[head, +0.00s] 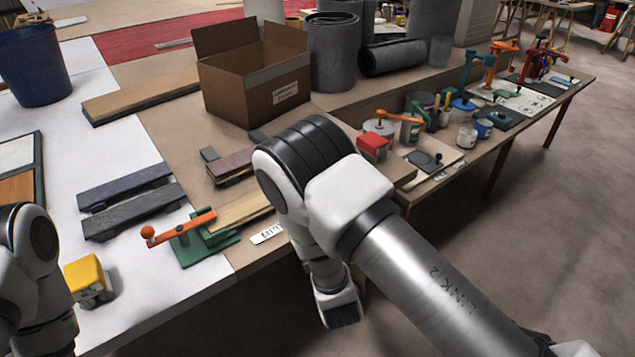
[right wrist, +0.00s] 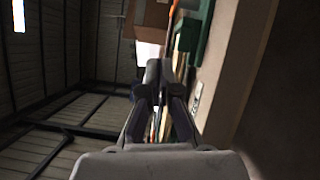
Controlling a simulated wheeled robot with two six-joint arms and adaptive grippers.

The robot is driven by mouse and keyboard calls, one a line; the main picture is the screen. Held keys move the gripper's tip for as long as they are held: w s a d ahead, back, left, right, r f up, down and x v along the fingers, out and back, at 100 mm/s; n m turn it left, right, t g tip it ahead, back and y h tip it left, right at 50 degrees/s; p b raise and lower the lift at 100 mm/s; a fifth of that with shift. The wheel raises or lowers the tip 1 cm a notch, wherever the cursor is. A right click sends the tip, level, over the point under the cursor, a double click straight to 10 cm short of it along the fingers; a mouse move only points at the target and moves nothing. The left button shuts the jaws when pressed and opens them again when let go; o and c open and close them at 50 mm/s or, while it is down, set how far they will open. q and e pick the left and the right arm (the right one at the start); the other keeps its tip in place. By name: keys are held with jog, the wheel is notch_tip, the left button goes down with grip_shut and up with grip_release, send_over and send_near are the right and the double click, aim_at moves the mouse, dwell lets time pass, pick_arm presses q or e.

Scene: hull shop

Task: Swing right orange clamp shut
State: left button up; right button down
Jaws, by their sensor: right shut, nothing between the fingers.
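A clamp with an orange bar handle (head: 185,228) and a green base (head: 210,247) stands near the front edge of the bench. Its handle lies nearly level, with a round orange knob at its left end. In the right wrist view, a green part (right wrist: 190,32) and a thin orange strip (right wrist: 172,14) show beyond the fingers, probably this clamp. My right gripper (right wrist: 157,72) is shut and empty, apart from the green part. In the head view my right arm stands right of the clamp, and its fingers cannot be made out. My left gripper is out of view.
A yellow-topped block (head: 85,272) sits left of the clamp. Dark grey bars (head: 130,200) and wooden strips (head: 240,208) lie around it. A cardboard box (head: 252,80) stands behind. Cans and more clamps crowd the bench at right. Open floor lies in front.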

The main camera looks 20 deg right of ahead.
jog(key=w, duration=0.6)
jog(key=w+d, duration=0.1)
jog(key=w, duration=0.2)
jog(key=shift+w+r+b, duration=0.1)
jog(key=shift+b, duration=0.3)
jog(key=d, duration=0.1)
jog(key=w+d, duration=0.1)
jog(key=d, duration=0.1)
jog(key=shift+w+d+r, duration=0.15)
jog(key=shift+w+r, duration=0.05)
jog(key=shift+r, duration=0.15)
jog(key=shift+d, duration=0.4)
jog(key=shift+a, duration=0.1)
